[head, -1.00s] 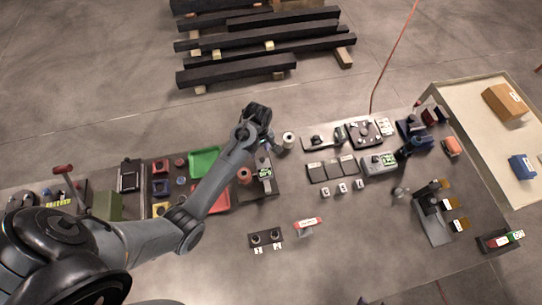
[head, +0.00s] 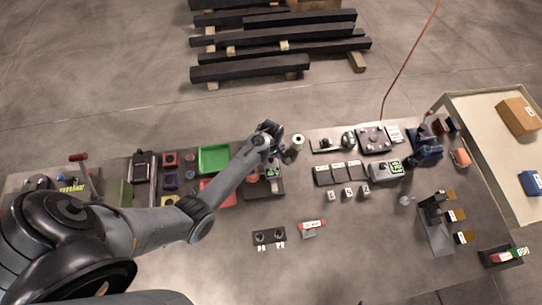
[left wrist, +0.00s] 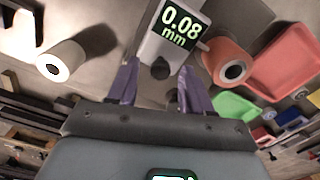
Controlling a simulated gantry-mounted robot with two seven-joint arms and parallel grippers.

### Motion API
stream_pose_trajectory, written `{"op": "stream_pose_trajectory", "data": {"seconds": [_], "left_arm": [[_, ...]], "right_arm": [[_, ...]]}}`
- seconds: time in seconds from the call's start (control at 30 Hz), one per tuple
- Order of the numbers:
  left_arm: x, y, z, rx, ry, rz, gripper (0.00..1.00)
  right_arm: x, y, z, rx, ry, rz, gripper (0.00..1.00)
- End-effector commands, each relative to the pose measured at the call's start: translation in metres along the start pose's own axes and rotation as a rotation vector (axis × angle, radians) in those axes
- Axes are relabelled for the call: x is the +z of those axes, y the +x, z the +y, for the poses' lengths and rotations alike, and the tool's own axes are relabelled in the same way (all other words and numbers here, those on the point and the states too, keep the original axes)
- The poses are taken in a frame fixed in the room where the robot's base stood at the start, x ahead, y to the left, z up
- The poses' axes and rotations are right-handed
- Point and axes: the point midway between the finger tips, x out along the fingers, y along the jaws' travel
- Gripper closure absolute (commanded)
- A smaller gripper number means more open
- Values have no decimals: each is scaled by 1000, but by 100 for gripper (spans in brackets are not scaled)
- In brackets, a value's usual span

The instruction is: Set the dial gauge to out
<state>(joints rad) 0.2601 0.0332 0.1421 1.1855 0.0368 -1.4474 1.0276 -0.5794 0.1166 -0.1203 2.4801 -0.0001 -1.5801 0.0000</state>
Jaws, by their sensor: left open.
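The dial gauge is a grey block with a lit green display reading 0.08 mm (left wrist: 178,24) in the left wrist view. A small dark round knob (left wrist: 160,69) sits at its near end. In the head view the gauge (head: 272,174) stands on a dark base, partly behind my left arm. My left gripper (left wrist: 158,82) is open, its two purple fingers on either side of the knob end. I cannot tell whether they touch it. In the head view my left gripper (head: 274,149) is beside the gauge. My right gripper is not in view.
A reddish roll (left wrist: 232,68) stands right beside the gauge. A white roll (left wrist: 60,62) stands to the left in the wrist view. Green (head: 214,158) and red (head: 212,190) trays lie left of the gauge. The tabletop's front middle is mostly clear.

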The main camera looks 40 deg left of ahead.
Motion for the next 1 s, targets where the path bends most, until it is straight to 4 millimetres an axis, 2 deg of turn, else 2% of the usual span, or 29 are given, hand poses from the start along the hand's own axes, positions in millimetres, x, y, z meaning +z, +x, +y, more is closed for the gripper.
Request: {"op": "stream_pose_trajectory", "data": {"seconds": [0.3, 0.37, 0.63, 1.0], "left_arm": [[0, 2, 0, 0, -1, 0, 50], [0, 2, 0, 0, -1, 0, 58], [0, 2, 0, 0, -1, 0, 99], [0, 4, 3, 0, 6, 0, 100]], "right_arm": [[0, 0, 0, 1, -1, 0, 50], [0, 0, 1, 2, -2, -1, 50], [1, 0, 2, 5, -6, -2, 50], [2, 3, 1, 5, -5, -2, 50]]}}
